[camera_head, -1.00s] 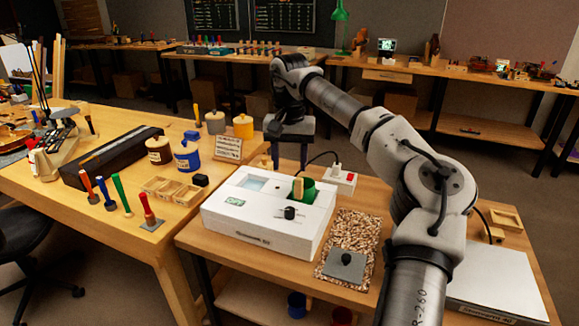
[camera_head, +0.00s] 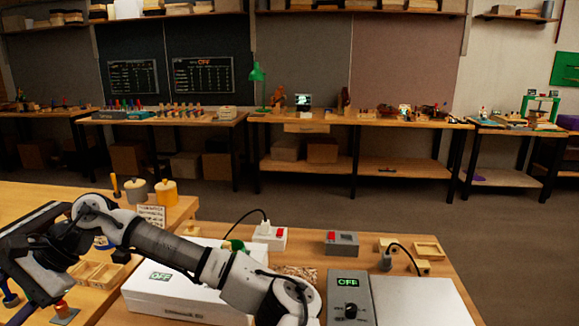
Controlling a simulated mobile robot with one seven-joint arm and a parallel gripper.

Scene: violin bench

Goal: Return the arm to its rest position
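My arm reaches from the bottom middle of the head view to the left. It passes over the front bench and the white box (camera_head: 160,297) marked OFF.
A grey unit with a knob and an OFF display (camera_head: 348,298) stands right of the arm. A power strip (camera_head: 270,236) and a small grey box (camera_head: 341,243) lie behind. Open floor (camera_head: 350,215) lies beyond.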

